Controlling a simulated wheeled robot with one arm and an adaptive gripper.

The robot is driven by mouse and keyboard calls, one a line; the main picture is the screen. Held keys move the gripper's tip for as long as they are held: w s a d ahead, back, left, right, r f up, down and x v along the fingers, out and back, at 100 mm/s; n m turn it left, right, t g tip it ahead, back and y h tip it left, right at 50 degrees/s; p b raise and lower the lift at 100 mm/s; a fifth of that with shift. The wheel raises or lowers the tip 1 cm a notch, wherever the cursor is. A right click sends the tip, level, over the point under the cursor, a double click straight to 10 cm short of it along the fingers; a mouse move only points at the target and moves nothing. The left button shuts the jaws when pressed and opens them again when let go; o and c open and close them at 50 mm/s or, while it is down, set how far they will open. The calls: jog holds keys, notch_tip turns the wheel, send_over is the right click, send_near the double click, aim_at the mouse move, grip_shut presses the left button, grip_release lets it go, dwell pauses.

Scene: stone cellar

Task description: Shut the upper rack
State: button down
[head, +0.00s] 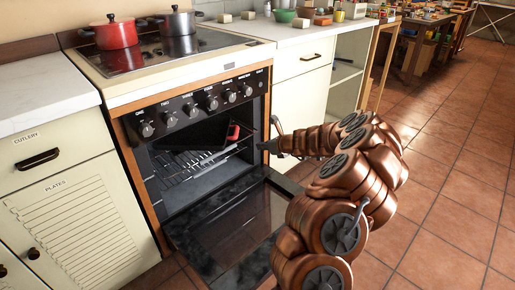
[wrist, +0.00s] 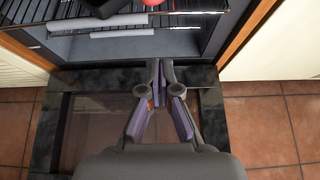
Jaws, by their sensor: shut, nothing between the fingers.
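The oven (head: 205,130) stands with its door (head: 235,225) folded down flat. Inside, a wire rack (head: 185,170) shows below a dark tray (head: 190,132) with a red item (head: 234,132) at its right end. I cannot tell clearly how far the upper rack sticks out. In the wrist view rack wires (wrist: 215,18) cross the top, with the red item (wrist: 152,2) at the edge. My gripper (head: 268,147) is at the right side of the oven opening. In the wrist view my gripper (wrist: 158,66) is shut, empty, above the door's inner edge.
A red pot (head: 116,34) and a grey pot (head: 180,30) stand on the hob above. Cream cabinets (head: 60,190) flank the oven. The open door (wrist: 90,125) takes up floor room in front. Tiled floor (head: 450,200) is clear on the right.

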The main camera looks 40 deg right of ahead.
jog(key=w+r+b+x, duration=0.1)
jog(key=b+x, duration=0.2)
jog(key=x, duration=0.9)
jog(key=shift+r+b, duration=0.4)
jog(key=shift+r, duration=0.05)
